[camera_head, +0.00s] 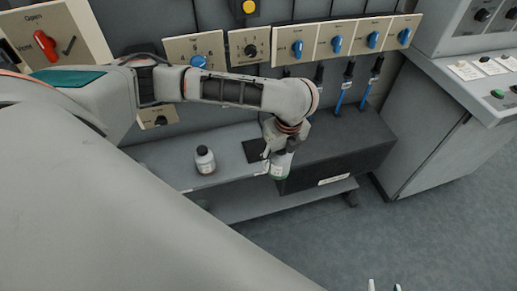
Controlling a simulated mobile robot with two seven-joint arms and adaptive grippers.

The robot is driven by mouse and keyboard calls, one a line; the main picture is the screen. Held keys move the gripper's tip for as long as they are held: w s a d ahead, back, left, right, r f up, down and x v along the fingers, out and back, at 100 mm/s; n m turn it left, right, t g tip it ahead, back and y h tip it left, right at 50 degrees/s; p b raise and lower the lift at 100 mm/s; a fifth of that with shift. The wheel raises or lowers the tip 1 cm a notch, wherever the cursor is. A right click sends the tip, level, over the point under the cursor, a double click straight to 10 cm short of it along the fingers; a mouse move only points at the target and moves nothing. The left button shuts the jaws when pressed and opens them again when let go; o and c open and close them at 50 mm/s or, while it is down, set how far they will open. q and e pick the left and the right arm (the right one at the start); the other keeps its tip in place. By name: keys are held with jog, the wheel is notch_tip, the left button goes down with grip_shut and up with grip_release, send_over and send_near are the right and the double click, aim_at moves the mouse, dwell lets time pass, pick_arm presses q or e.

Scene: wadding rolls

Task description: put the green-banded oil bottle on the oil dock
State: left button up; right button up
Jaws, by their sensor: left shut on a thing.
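The green-banded oil bottle (280,167) hangs upright below my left gripper (284,148), which is shut on it. The bottle is at the front edge of the grey shelf (225,152), in front of the left end of a black box. A dark square pad (252,151) lies on the shelf just left of the gripper and may be the oil dock; no readable label confirms it. The gripper and bottle partly cover that area. Two pale tips of my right gripper (384,286) show at the bottom edge, apart with nothing visible between them.
The black box (335,150) bears a white label. Blue-handled valves (337,44) line the panel above. A grey console (435,120) stands at right. The floor in front is clear.

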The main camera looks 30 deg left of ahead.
aim_at(278, 169)
pick_arm(q)
jog(key=f+m, duration=0.1)
jog(key=m, duration=0.1)
jog(key=f+m, duration=0.1)
jog(key=m, duration=0.1)
jog(key=f+m, duration=0.1)
jog(key=shift+s+d+m+h, duration=0.2)
jog(key=shift+m+h, duration=0.2)
notch_tip(278, 169, down, 2)
jog(key=m, duration=0.5)
jog(key=shift+d+t+h, duration=0.15)
jog(key=shift+t+h, duration=0.15)
jog(key=shift+t, duration=0.1)
jog(key=w+a+b, duration=0.3)
jog(key=w+a, duration=1)
jog(key=a, duration=0.2)
jog(key=f, duration=0.2)
jog(key=f+b, duration=0.1)
jog(key=f, duration=0.1)
jog(key=f+b, duration=0.1)
jog(key=f, duration=0.2)
jog(key=shift+s, duration=0.25)
jog(key=shift+w+a+f, duration=0.1)
jog(key=shift+w+f, duration=0.05)
jog(key=o, duration=1.2)
jog(key=shift+o, duration=0.4)
